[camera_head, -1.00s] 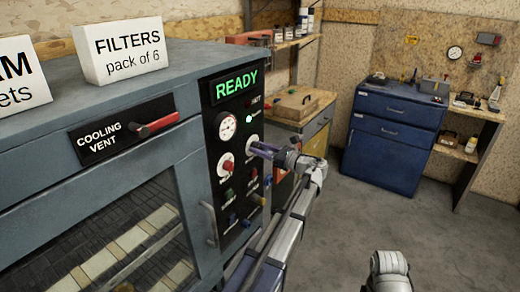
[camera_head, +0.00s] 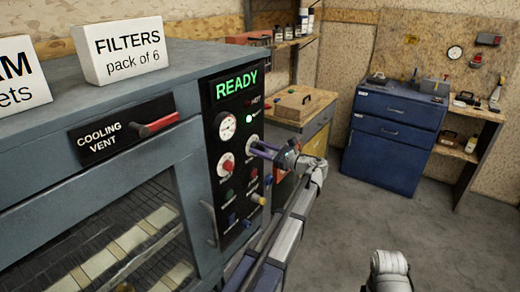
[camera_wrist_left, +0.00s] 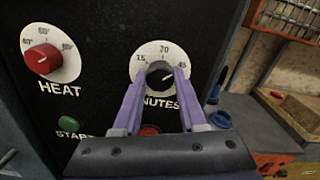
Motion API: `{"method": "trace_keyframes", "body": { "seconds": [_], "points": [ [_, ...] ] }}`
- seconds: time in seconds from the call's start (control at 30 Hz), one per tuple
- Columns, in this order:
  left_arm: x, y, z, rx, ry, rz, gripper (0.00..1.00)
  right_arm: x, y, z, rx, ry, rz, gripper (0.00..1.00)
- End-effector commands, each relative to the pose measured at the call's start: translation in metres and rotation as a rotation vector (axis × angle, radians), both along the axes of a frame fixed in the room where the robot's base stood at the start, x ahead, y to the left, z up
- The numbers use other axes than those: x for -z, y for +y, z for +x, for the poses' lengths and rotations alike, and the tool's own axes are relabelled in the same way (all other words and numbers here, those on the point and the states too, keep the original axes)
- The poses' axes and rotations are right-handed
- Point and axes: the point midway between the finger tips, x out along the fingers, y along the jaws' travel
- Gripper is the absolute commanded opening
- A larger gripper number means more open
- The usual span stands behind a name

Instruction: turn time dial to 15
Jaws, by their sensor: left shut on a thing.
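The time dial (camera_wrist_left: 160,75) is a black knob on a white disc marked 15, 30 and 45, above the word MINUTES, in the left wrist view. A pale pointer mark on it seems to face right, toward 45, but it is small. My left gripper (camera_wrist_left: 160,80) has its two purple fingers on either side of the knob, shut on it. In the head view the left gripper (camera_head: 262,149) reaches the panel from the right and covers much of the dial.
The red HEAT knob (camera_wrist_left: 43,59) is left of the dial, and a green START button (camera_wrist_left: 69,124) is below it. The panel display reads READY (camera_head: 236,83). A red-handled cooling vent lever (camera_head: 158,124) is on the oven front. A blue cabinet (camera_head: 390,135) stands across open floor.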

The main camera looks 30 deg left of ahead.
Motion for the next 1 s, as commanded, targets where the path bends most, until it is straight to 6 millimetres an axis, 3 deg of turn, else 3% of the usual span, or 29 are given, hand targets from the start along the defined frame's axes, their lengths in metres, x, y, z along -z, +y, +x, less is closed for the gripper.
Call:
{"method": "trace_keyframes", "body": {
  "seconds": [1.0],
  "points": [
    [0.0004,-0.0003,-0.0004,-0.001,-0.96,-0.077,0.0,0.0001,0.0,0.0,0.0,0.0,0.0,0.0]
  ]
}}
